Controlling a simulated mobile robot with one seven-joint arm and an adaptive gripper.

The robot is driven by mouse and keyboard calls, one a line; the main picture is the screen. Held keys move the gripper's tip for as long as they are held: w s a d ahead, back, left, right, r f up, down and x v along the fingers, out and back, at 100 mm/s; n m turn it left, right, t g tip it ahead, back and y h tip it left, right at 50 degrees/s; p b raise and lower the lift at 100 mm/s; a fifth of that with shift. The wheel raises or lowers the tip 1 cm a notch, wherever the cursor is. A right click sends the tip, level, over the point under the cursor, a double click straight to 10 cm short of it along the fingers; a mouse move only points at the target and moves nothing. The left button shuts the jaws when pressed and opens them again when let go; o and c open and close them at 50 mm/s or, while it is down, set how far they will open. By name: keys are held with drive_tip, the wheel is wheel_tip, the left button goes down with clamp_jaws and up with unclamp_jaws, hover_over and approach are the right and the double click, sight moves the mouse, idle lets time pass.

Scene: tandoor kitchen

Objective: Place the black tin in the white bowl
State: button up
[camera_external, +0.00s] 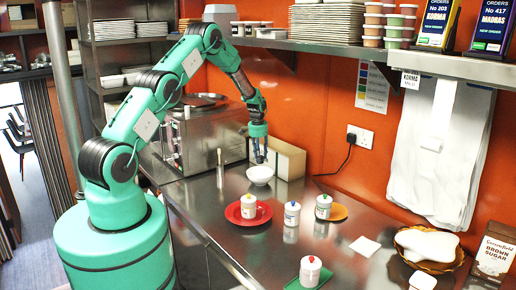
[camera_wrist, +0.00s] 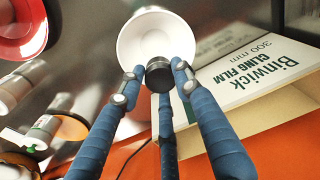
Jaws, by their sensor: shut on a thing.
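The black tin (camera_wrist: 160,73) is between the blue fingers of my gripper (camera_wrist: 157,75) in the wrist view, and the fingers are shut on it. The tin is too small to make out in the external view. The white bowl (camera_wrist: 134,42) is behind the tin in the wrist view, and the tin overlaps its rim in the picture. In the external view the bowl (camera_external: 259,175) stands on the steel counter. My gripper (camera_external: 259,155) points down just above it. I cannot tell whether the tin is inside the rim.
A cling film box (camera_external: 290,158) stands right behind the bowl. A red plate (camera_external: 248,221) with a white jar (camera_external: 248,206) is in front of it. Other jars, an orange plate (camera_external: 338,212) and a green tray (camera_external: 309,283) are further right. A steel shelf (camera_external: 300,45) runs overhead.

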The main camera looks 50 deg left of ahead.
sight(260, 168)
drive_tip(key=shift+f+b, duration=0.7)
drive_tip(key=shift+f, duration=3.1)
drive_tip(key=o, duration=1.2)
drive_tip(key=shift+o, duration=0.2)
drive_tip(key=shift+r+p, duration=0.6)
drive_tip(key=shift+r, duration=2.9)
drive_tip(key=shift+r, duration=0.1)
